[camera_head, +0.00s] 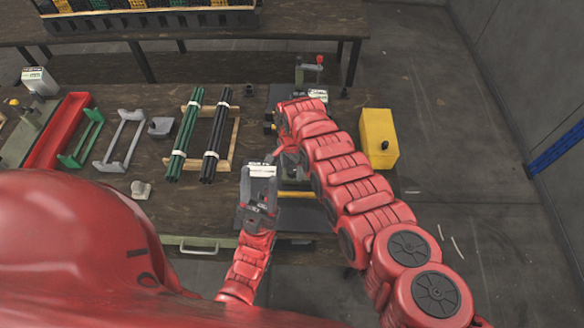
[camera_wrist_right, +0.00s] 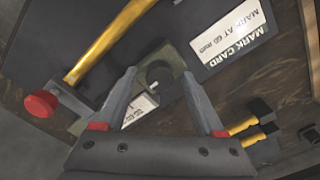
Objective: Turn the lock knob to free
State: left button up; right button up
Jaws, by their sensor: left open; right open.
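The lock knob, a dark round knob (camera_wrist_right: 158,74), sits on an olive-green block in the right wrist view. It lies between and just beyond the open fingers of my right gripper (camera_wrist_right: 160,110); I cannot tell whether they touch it. In the head view the right gripper (camera_head: 284,157) points down over the bench, partly behind its own arm, and I cannot make out the knob there. My left gripper (camera_head: 260,185) is open near the bench's front edge, close to the right one.
The wrist view shows a yellow bar (camera_wrist_right: 108,42), a red knob (camera_wrist_right: 40,103), a white mark card (camera_wrist_right: 235,35) and yellow-handled tools (camera_wrist_right: 252,128). In the head view, a yellow box (camera_head: 378,138) stands right of my arm. Green and black rods (camera_head: 197,135) lie on a wooden rack at left.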

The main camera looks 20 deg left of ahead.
grip_shut()
